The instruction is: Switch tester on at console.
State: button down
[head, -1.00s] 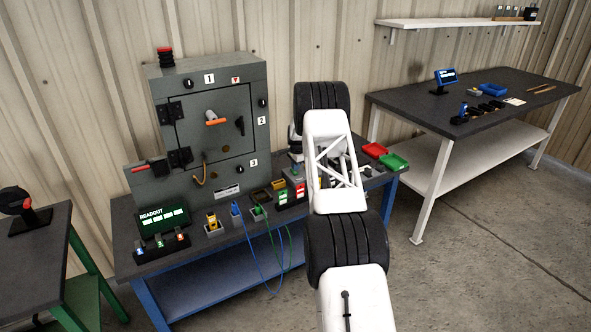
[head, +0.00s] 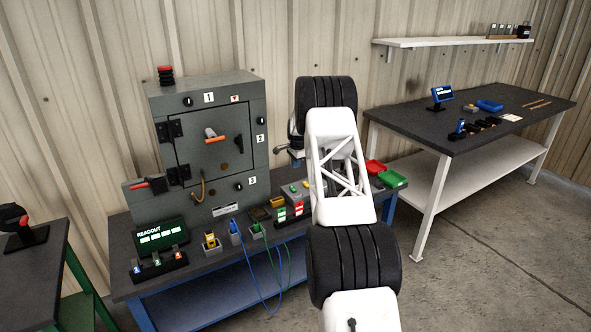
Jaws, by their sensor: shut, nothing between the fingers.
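A low black console (head: 158,267) with several small switches, marked blue, green and red, sits at the front left of the blue-legged bench. A dark readout screen (head: 162,238) stands behind it, with lit pale boxes under the word READOUT. The grey enclosure (head: 208,98) stands behind, its door closed, with an orange-handled lever on it. My gripper (head: 284,150) shows only in part at the left of my arm, right of the enclosure and well away from the console. It is shut and empty. My forearm hides the rest of it.
Coloured blocks, connectors and blue and green cables sit along the bench front. Red (head: 375,167) and green (head: 392,178) trays lie at its right end. A black device with a red knob (head: 24,220) stands on the left bench. A right bench carries a blue screen (head: 442,94).

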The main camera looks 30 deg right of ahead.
aim_at(291, 187)
jog(key=shift+r, duration=0.2)
jog(key=shift+a, duration=0.1)
jog(key=shift+w+a+r+t, duration=0.1)
jog(key=shift+a+r+t, duration=0.05)
jog(key=shift+t, duration=0.35)
dwell(0.4)
jog(key=shift+w+f, duration=0.45)
jog(key=shift+f, duration=1.85)
jog(key=shift+w+f, duration=0.45)
jog(key=shift+f, duration=1.85)
jog(key=shift+w+f, duration=0.45)
jog(key=shift+f, duration=1.85)
jog(key=shift+w+f, duration=0.1)
